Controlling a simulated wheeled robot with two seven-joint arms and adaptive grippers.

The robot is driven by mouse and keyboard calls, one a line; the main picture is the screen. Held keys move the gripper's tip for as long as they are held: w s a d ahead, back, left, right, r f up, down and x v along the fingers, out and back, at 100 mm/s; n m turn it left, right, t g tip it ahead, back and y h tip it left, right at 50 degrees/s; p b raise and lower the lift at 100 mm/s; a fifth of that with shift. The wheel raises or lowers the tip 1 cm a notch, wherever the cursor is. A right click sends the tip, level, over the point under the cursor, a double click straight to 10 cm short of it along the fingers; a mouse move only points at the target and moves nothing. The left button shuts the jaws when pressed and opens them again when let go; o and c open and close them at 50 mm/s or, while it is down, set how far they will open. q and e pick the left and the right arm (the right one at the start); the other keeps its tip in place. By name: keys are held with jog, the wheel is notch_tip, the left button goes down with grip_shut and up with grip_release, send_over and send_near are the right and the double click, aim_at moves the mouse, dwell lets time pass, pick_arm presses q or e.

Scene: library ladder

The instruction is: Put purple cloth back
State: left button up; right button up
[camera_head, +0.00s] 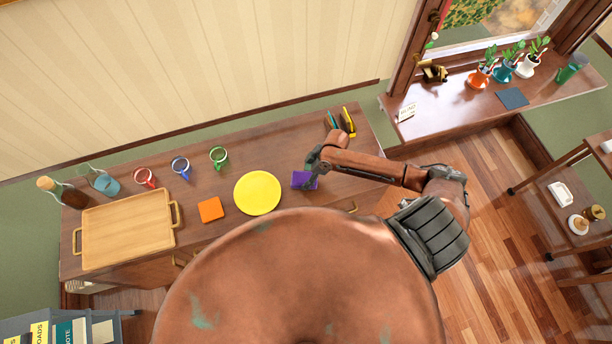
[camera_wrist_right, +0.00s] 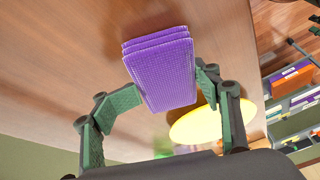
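The purple cloth (camera_head: 304,181) is a small folded stack on the right half of the wooden table, just right of the yellow round mat (camera_head: 257,193). My right gripper (camera_head: 314,161) is at its far right side. In the right wrist view the cloth (camera_wrist_right: 162,72) shows several layers and sits between the two green fingers of the gripper (camera_wrist_right: 170,88). The fingertips meet its two side edges, so the gripper appears shut on it. Whether the cloth is clear of the table I cannot tell. My left gripper is in neither view.
An orange square (camera_head: 210,210) and a wooden tray (camera_head: 127,232) lie farther left. Red (camera_head: 145,178), blue (camera_head: 181,167) and green (camera_head: 219,157) mugs stand behind. A windowsill with potted plants and a dark blue square (camera_head: 512,98) is at right.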

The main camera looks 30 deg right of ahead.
jog(key=o, duration=0.4)
jog(key=shift+o, duration=0.2)
jog(key=v, duration=1.2)
jog(key=shift+a+r, duration=0.1)
